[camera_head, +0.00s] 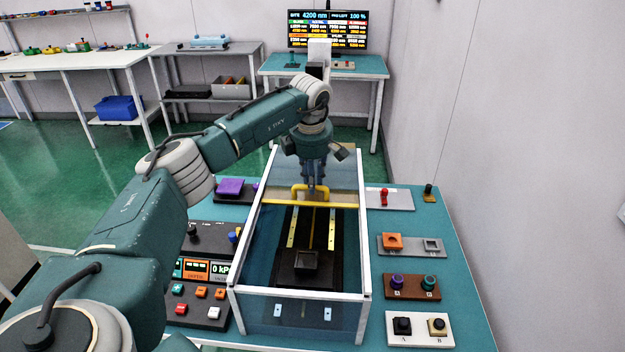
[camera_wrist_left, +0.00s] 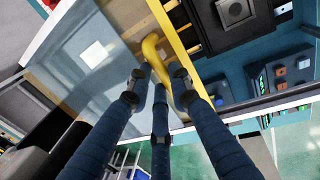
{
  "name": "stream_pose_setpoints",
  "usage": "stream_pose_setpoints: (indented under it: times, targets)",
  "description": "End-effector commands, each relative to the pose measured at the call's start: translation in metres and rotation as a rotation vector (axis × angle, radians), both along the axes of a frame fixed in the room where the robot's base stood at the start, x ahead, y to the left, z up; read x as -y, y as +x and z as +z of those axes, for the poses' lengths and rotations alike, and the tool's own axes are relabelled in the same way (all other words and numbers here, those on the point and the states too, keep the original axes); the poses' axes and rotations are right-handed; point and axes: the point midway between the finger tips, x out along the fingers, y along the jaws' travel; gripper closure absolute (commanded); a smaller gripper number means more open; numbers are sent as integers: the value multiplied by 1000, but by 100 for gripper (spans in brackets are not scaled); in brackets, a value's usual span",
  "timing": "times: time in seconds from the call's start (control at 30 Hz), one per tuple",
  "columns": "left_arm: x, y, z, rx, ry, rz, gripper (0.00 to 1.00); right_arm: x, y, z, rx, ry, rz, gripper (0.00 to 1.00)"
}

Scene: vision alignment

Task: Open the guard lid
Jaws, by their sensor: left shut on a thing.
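The guard lid (camera_head: 340,176) is a clear panel with a yellow front edge and a yellow handle (camera_head: 298,190). It lies over the far part of a white-framed clear guard box (camera_head: 365,262). Its yellow edge crosses about midway along the box, and the nearer part looks uncovered. My left gripper (camera_head: 314,188) comes down from above and is shut on the handle. In the left wrist view the fingers (camera_wrist_left: 160,75) close around the yellow handle (camera_wrist_left: 152,48), with the pale lid panel (camera_wrist_left: 70,75) beside it. My right gripper is not in view.
Inside the box is a dark stage (camera_head: 283,272) with yellow rails. Button and socket panels (camera_head: 420,328) line the teal table (camera_head: 462,285) on the right. A pressure display and button box (camera_head: 200,292) stand on the left, partly behind my arm. A monitor (camera_head: 340,30) is behind.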

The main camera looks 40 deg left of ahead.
Motion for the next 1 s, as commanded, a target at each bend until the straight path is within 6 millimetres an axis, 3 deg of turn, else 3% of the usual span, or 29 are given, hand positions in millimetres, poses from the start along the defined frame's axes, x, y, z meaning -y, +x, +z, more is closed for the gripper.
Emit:
stream_pose_setpoints:
  times: [0.23,0.27,0.33,0.73,1.0]
  targets:
    - [-1,-1,0,-3,3,0,100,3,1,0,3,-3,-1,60]
    - [0,-1,0,-4,3,0,75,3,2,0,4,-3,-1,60]
    - [0,-1,0,-4,2,0,61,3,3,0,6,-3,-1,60]
    - [0,-1,7,-1,2,-1,61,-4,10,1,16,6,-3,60]
    - [6,-9,58,1,2,-1,61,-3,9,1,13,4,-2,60]
